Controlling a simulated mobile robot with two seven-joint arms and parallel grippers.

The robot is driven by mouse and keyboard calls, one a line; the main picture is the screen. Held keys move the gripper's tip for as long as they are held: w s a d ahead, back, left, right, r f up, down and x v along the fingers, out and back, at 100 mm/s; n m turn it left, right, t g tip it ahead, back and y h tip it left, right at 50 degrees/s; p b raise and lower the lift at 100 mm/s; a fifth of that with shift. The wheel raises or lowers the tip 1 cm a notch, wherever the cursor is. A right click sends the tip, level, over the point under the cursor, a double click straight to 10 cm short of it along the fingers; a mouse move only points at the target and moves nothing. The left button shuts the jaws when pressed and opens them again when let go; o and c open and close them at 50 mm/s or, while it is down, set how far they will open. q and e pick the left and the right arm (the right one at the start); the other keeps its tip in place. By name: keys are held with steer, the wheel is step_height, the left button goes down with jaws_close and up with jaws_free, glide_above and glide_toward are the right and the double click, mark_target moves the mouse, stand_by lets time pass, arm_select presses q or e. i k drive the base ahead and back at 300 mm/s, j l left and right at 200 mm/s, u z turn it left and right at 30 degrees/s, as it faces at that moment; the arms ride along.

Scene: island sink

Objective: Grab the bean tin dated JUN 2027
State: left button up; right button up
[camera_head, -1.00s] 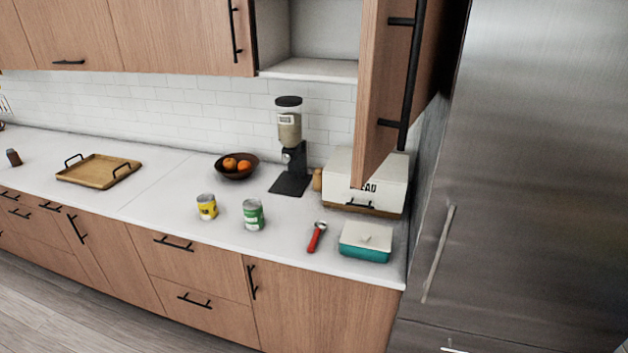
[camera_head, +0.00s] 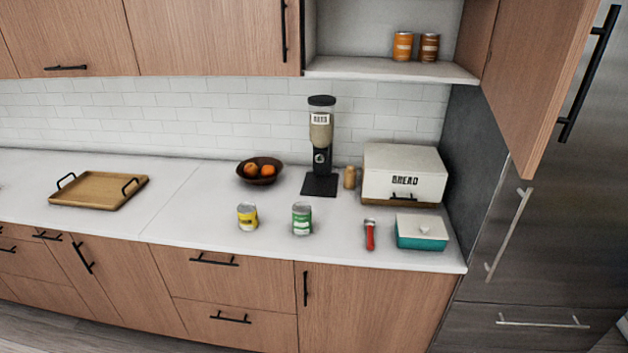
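A yellow tin (camera_head: 247,217) and a green tin (camera_head: 302,219) stand upright on the white counter, near its front edge. Two more tins, an orange one (camera_head: 402,46) and a brown one (camera_head: 428,47), stand side by side on the shelf of the open upper cabinet. No date can be read on any tin, so I cannot tell which is the bean tin dated JUN 2027. Neither of my grippers is in view.
The cabinet door (camera_head: 540,75) hangs open at the upper right. A grinder-like dispenser (camera_head: 320,145), fruit bowl (camera_head: 260,171), bread box (camera_head: 403,174), red-handled tool (camera_head: 369,235), teal container (camera_head: 421,233) and wooden tray (camera_head: 98,191) stand on the counter (camera_head: 195,225). The fridge is at the right.

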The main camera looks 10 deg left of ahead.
mark_target(302, 218)
steer(key=i+j, duration=0.25)
steer(key=i+j+z, duration=0.1)
steer(key=i+j, duration=0.15)
steer(key=j, duration=0.25)
steer(key=i+j, duration=0.25)
steer(key=i+j+z, duration=0.15)
steer(key=j, duration=0.35)
steer(key=i+j, duration=0.25)
steer(key=j, duration=0.15)
steer(key=i+j+z, duration=0.1)
steer(key=i+j, duration=0.15)
steer(key=j, duration=0.15)
steer(key=i+j, duration=0.15)
steer(key=i, duration=0.3)
steer(key=i+j+z, duration=0.15)
steer(key=i, duration=0.3)
